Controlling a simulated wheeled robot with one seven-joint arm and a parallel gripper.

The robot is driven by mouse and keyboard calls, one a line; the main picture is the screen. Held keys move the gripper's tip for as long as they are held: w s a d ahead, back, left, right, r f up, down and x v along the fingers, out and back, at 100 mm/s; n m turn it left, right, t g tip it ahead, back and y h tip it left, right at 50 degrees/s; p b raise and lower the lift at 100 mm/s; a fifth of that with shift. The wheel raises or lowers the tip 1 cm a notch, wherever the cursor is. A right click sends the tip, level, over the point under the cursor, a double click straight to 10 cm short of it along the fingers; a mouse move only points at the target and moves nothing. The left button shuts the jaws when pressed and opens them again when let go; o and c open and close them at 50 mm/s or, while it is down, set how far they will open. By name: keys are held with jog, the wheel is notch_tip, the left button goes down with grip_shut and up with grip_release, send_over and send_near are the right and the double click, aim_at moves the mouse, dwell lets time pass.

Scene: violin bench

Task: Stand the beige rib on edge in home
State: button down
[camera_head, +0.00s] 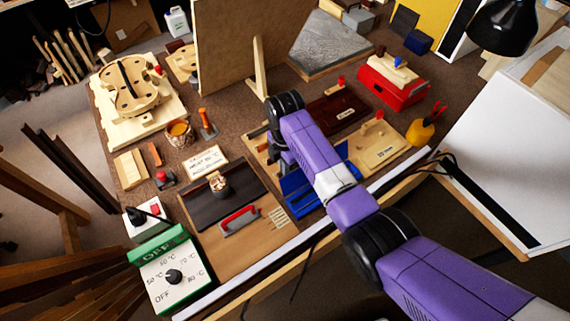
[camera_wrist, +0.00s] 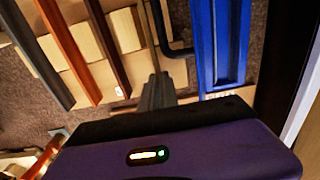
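In the wrist view a thin pale strip (camera_wrist: 148,35), which looks like the beige rib seen along its edge, runs down toward the grey fingers of my gripper (camera_wrist: 157,90). The fingers overlap in this view, so I cannot tell whether they are open or shut, or whether they touch the strip. Beside the strip are a dark brown rib (camera_wrist: 108,45), a red-brown rib (camera_wrist: 68,48) and a dark grey rib (camera_wrist: 35,52), spaced apart over pale wooden blocks (camera_wrist: 122,30). In the head view my arm hides the fingers and most of this wooden rack (camera_head: 260,150). I cannot identify home.
A blue tray (camera_wrist: 220,45) lies close to the right of the fingers. A black bent piece (camera_wrist: 180,52) is between it and the strip. In the head view, a work board (camera_head: 250,200) with a red-handled tool (camera_head: 238,220) lies left of my arm, and an upright panel (camera_head: 225,50) stands behind.

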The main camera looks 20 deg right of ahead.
jog(key=shift+f, duration=0.4)
jog(key=c, duration=1.5)
grip_release()
jog(key=shift+c, duration=0.2)
jog(key=shift+r, duration=3.95)
